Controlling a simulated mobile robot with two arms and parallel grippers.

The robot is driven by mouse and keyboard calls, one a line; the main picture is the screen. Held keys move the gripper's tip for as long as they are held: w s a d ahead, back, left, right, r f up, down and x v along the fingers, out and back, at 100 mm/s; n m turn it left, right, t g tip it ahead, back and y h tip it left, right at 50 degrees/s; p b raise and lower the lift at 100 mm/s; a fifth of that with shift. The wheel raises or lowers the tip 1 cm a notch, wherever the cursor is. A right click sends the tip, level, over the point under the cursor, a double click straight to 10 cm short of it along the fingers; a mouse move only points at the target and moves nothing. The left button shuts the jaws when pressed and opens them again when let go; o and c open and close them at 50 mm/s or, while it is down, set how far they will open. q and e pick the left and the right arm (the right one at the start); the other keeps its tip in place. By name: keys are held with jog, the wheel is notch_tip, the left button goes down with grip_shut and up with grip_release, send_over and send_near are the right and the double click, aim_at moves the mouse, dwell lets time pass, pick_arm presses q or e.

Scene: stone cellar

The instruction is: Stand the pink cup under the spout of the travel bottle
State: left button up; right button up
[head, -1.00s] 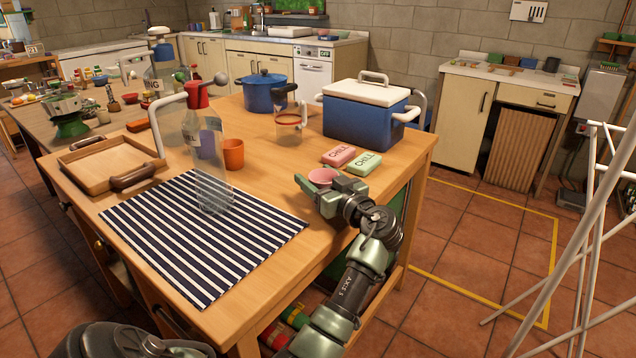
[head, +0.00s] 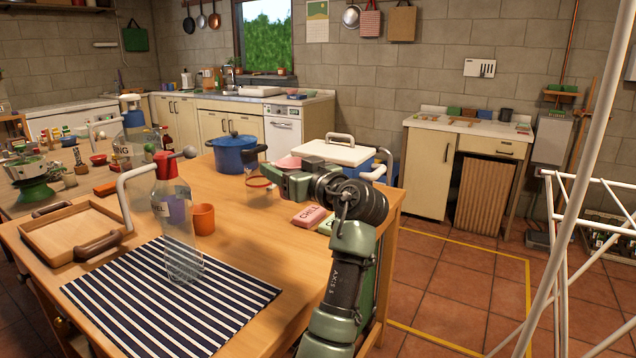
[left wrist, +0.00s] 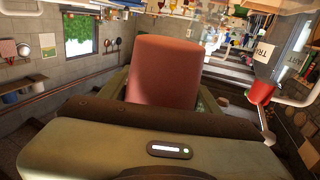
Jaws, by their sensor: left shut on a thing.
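The pink cup (head: 288,163) is held in my left gripper (head: 290,178), raised above the right part of the wooden table. The left wrist view shows the cup (left wrist: 165,72) close up between the fingers. The travel bottle (head: 180,235) stands on the striped mat, left of the gripper. It is clear, with a red top, a ball-ended lever and a long white spout (head: 122,200) that bends down on its left side. Its red top also shows in the left wrist view (left wrist: 262,92). The cup is well apart from the spout. My right gripper is out of view.
An orange cup (head: 204,219) stands just right of the bottle, with a clear red-rimmed mug (head: 258,192) behind. A wooden tray (head: 70,238) lies to the left. A pink block (head: 311,217), a green block (head: 327,226) and a cooler (head: 335,152) are near my arm. The striped mat's front (head: 170,310) is clear.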

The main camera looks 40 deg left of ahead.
pick_arm(q)
jog(key=shift+r, duration=0.2)
jog(key=shift+f, duration=0.1)
